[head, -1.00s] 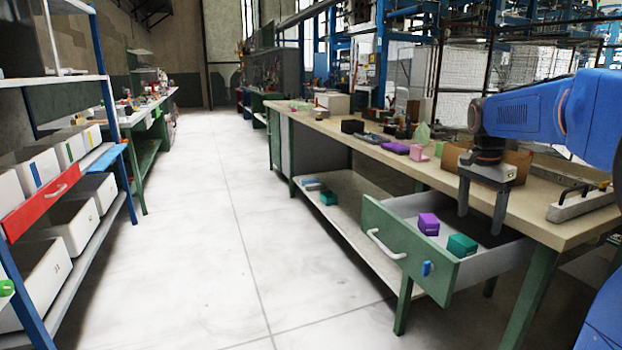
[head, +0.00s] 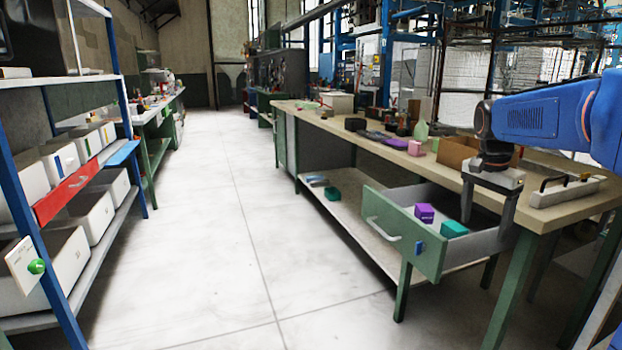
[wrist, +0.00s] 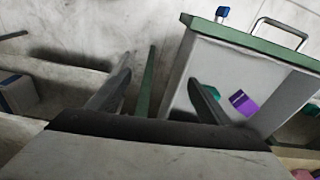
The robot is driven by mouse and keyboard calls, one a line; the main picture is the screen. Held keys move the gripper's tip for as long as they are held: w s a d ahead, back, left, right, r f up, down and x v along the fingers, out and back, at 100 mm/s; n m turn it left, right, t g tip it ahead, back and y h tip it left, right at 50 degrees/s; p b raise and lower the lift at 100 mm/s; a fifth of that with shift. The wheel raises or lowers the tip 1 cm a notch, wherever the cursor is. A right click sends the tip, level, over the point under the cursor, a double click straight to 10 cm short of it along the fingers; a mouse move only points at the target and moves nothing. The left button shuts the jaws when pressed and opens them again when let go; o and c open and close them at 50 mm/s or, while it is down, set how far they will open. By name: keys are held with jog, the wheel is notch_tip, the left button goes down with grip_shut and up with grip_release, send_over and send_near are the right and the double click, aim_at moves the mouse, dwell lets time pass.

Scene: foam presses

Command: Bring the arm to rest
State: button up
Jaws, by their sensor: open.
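My gripper (head: 487,222) is open and empty, pointing down at the right side of the open green-fronted drawer (head: 400,238). In the wrist view my gripper (wrist: 158,82) has one finger overlapping the drawer's side and the other outside it. I cannot tell whether either finger touches the drawer. A purple box (head: 425,212) and a teal box (head: 454,229) lie inside the drawer; the purple box (wrist: 243,102) and part of the teal box also show in the wrist view. My blue arm reaches in from the right.
The workbench top (head: 455,172) holds a brown carton (head: 462,152), a pink box (head: 415,148) and a grey bar with black handles (head: 565,190). A teal bin (head: 333,193) is on the lower shelf. The floor between is clear.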

jog(key=s+a+f+n+t, duration=0.1)
jog(key=s+a+f+n, duration=0.3)
jog(key=s, duration=0.5)
jog(key=s+a+f+n+t+y, duration=0.1)
jog(key=s+a+f+n, duration=0.3)
jog(key=s, duration=0.5)
jog(key=s+a+f+n+t, duration=0.2)
jog(key=s+a+f+n, duration=0.2)
jog(key=s, duration=0.6)
jog(key=shift+a+f+n, duration=0.35)
jog(key=shift+a+n, duration=0.15)
jog(key=shift+a, duration=0.35)
